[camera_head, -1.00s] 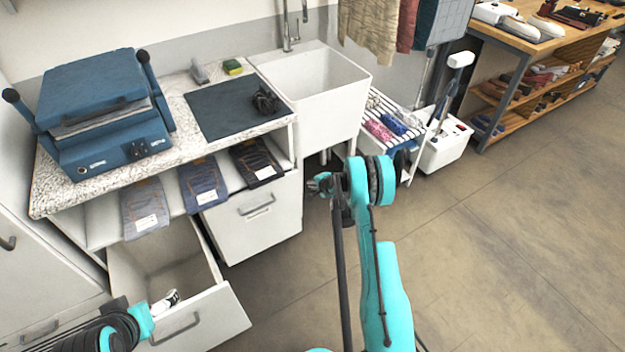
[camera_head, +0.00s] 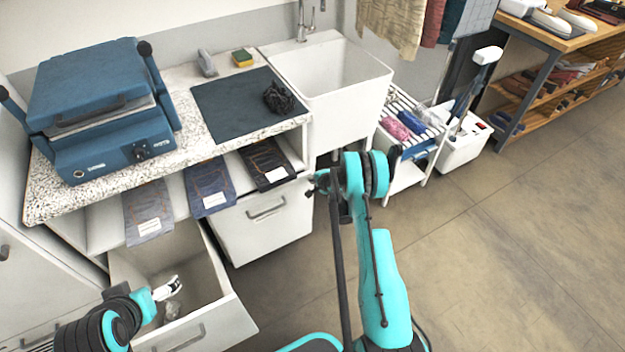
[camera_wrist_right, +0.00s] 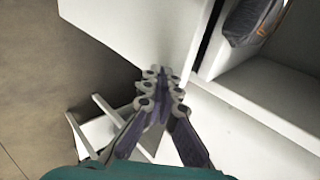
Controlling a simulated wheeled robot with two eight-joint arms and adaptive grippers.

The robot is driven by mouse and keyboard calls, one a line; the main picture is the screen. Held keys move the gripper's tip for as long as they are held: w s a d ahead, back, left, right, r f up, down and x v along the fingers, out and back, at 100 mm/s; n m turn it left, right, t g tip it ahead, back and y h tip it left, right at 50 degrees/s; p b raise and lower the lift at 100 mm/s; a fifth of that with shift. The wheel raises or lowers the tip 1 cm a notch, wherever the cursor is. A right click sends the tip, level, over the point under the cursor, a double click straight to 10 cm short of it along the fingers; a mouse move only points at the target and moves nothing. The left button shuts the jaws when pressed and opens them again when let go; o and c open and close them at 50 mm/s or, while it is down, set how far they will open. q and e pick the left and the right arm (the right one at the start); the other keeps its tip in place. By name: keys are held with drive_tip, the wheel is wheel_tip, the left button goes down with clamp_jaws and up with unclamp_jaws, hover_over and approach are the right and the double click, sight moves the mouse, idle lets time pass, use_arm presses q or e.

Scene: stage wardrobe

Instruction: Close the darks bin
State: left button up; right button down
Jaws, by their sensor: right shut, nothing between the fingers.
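Two white bins sit under the counter. The left bin (camera_head: 205,325) is pulled out, its inside showing. The right bin (camera_head: 262,222) has its front and handle facing me; I cannot tell whether it is fully in. No readable label shows which is the darks bin. My right gripper (camera_head: 318,186) is shut and empty, just right of the right bin; it also shows in the right wrist view (camera_wrist_right: 162,88), near white panels. My left gripper (camera_head: 168,288) is over the open left bin, its jaw state unclear.
Several folded jeans, pale (camera_head: 148,212), navy (camera_head: 208,188) and black (camera_head: 266,163), hang over the shelf edge above the bins. A blue press (camera_head: 100,110) stands on the counter. A sink (camera_head: 335,85) and a white rack (camera_head: 405,175) are to the right. The floor at right is clear.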

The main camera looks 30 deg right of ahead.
sight(309, 174)
drive_tip(key=w, duration=0.3)
drive_tip(key=shift+w, duration=0.15)
drive_tip(key=shift+r, duration=0.1)
